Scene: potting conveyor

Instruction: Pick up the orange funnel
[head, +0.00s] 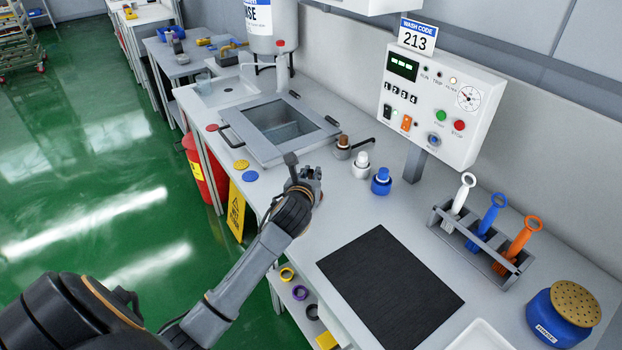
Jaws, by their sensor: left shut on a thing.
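I cannot make out a clear orange funnel in the head view. An orange tool with a ring handle (524,241) stands in a grey rack (478,247), beside a blue one (488,215) and a white one (460,198); their lower ends are partly hidden. My left gripper (305,178) is over the bench, left of the bottles and in front of the sink. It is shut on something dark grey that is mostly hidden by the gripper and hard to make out. It is well away from the rack. My right gripper is not in view.
A sink (285,129) lies beyond the gripper. Brown-, white- and blue-topped bottles, the blue one nearest (381,182), stand right of it. A control panel (437,108) rises behind. A black mat (390,287) is bare. A blue tub (562,314) stands at right.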

